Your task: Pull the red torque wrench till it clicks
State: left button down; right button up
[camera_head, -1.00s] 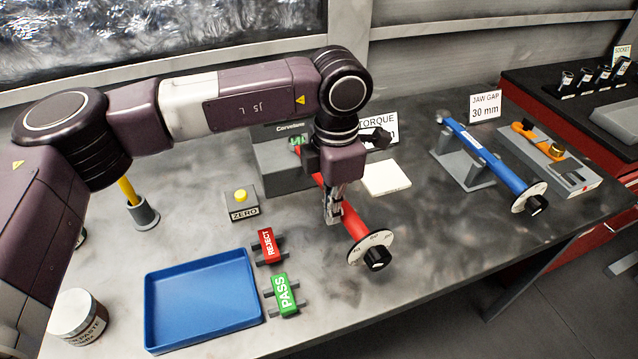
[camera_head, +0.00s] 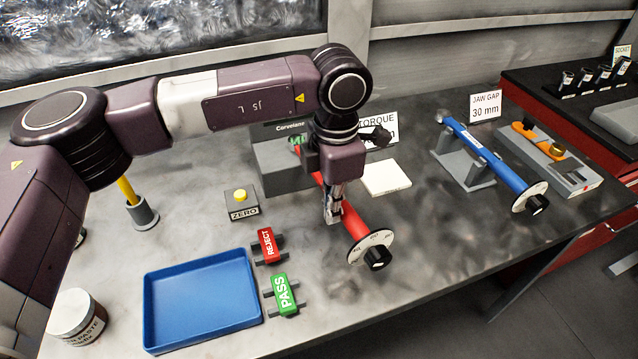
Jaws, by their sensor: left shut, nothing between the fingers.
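The red torque wrench (camera_head: 352,222) runs from the grey tester (camera_head: 283,168) toward the front of the bench. A white dial and black knob (camera_head: 376,255) are at its near end. My left gripper (camera_head: 333,217) is down at the wrench's shaft, beside or against its left side. Its fingers are shut with nothing between them. I cannot tell whether they touch the wrench. My left wrist hides the middle of the wrench and part of the tester's display and of the TORQUE sign (camera_head: 379,128). My right gripper is not in view.
A yellow ZERO button (camera_head: 240,196) stands left of the wrench. Red REJECT (camera_head: 267,245) and green PASS (camera_head: 284,294) blocks lie beside a blue tray (camera_head: 205,343). A blue wrench (camera_head: 490,158) rests on a stand at right.

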pick_arm(q)
jog(key=shift+s+a+b, duration=0.35)
jog(key=shift+a, duration=0.6)
jog(key=shift+s+a+b, duration=0.3)
jog(key=shift+a+b, duration=0.05)
jog(key=shift+a, duration=0.55)
notch_tip(320, 180, up, 9)
jog(key=p, duration=0.3)
jog(key=shift+p, duration=0.3)
